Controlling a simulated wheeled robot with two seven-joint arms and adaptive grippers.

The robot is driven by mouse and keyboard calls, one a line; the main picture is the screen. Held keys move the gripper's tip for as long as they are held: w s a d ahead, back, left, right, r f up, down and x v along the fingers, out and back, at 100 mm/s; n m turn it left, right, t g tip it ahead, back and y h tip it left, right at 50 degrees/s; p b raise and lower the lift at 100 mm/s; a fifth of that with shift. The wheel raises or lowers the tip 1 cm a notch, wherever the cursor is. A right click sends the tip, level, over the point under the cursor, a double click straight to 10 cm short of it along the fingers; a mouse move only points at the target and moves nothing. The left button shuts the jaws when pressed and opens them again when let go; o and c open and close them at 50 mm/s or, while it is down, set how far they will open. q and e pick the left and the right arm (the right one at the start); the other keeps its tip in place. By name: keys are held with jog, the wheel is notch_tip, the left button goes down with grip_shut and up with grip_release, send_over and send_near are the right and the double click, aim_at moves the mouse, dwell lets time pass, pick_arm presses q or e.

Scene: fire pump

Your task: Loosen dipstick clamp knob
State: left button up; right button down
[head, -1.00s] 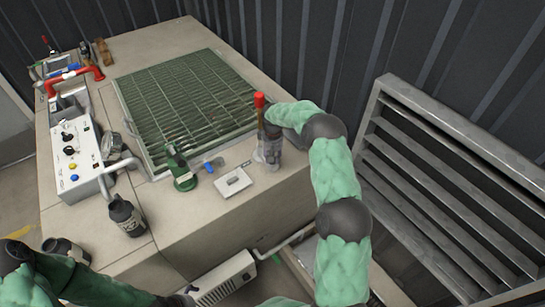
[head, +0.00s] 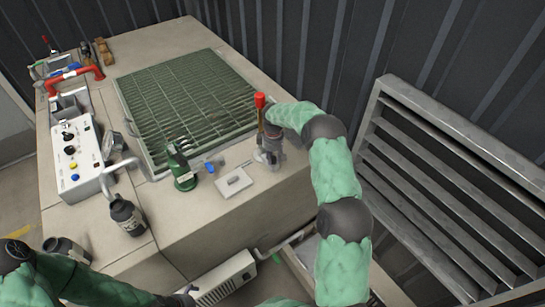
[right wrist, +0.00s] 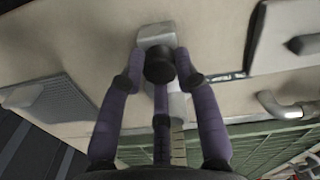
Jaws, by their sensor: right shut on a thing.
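The black clamp knob (right wrist: 159,66) sits in front of a pale grey block (right wrist: 156,34) in the right wrist view. My right gripper (right wrist: 160,80) has its purple fingers around the knob, shut on it. In the head view my right gripper (head: 269,152) points down at the near right corner of the beige housing, and its fingers hide the knob. A red-tipped upright handle (head: 260,101) stands beside it. My left arm lies along the bottom left of the head view; its gripper (head: 187,296) is small and dark, and its fingers are unclear.
A green bottle-shaped fitting (head: 181,168), a blue valve (head: 210,167) and a pale plate (head: 233,182) lie left of my right gripper. Behind is a green grating (head: 185,100). A control box (head: 75,160) stands left. A louvred metal panel (head: 440,180) leans at right.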

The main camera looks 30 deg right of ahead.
aim_at(275, 159)
jog(key=shift+s+f, duration=0.4)
jog(key=shift+s, duration=0.05)
jog(key=c, duration=1)
grip_release()
jog(key=shift+c, duration=0.2)
jog(key=shift+o, duration=0.6)
jog(key=shift+s+r, duration=0.1)
jog(key=shift+r, duration=0.05)
jog(key=shift+d+r, duration=0.1)
jog(key=shift+d, duration=0.05)
jog(key=shift+w+r, duration=0.1)
jog(key=shift+w, duration=0.1)
jog(key=shift+r, duration=0.25)
notch_tip(275, 159, up, 11)
jog(key=shift+r, duration=0.15)
